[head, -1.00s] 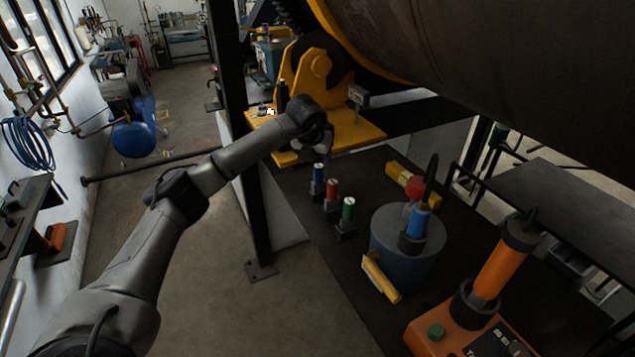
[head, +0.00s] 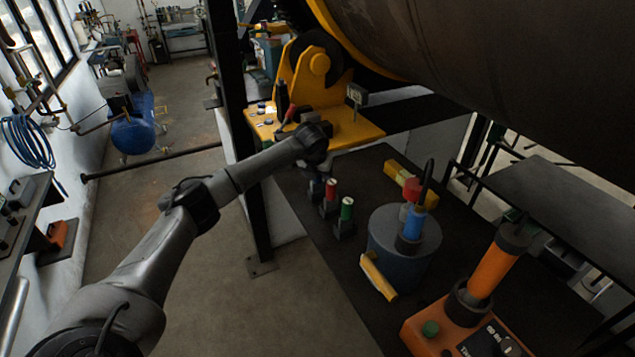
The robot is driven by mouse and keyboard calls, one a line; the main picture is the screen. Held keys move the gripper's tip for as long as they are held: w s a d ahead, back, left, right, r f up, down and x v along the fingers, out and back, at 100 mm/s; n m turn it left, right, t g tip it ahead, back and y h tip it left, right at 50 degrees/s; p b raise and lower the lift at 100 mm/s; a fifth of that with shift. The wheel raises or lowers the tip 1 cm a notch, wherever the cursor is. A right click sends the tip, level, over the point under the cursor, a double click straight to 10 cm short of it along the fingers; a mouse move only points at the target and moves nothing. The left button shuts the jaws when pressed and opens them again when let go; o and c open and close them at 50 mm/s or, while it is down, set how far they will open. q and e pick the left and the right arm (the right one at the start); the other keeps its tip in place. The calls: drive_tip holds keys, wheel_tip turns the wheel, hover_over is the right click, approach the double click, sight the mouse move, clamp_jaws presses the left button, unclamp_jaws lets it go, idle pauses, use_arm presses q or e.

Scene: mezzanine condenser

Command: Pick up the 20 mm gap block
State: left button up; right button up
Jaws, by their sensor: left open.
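Several small colour-topped pieces on dark bases stand in a row on the dark bench: a red one (head: 330,192), a green one (head: 346,209), and a blue one (head: 316,190) mostly hidden by my left gripper. No size marking is readable, so I cannot tell which thing is the 20 mm gap block. My left gripper (head: 317,171) points down at the far end of the row, over or just beyond the blue piece. Its fingers are small and dark here; it is open, with nothing seen held. My right gripper is out of view.
A blue-grey canister (head: 400,250) and an orange device (head: 466,320) stand nearer on the bench (head: 370,175). A yellow-and-red tool (head: 408,183) lies behind. A yellow roller stand (head: 350,130) and a large dark cylinder (head: 480,60) bound the far side.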

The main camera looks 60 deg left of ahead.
use_arm(q)
clamp_jaws()
idle(0.5)
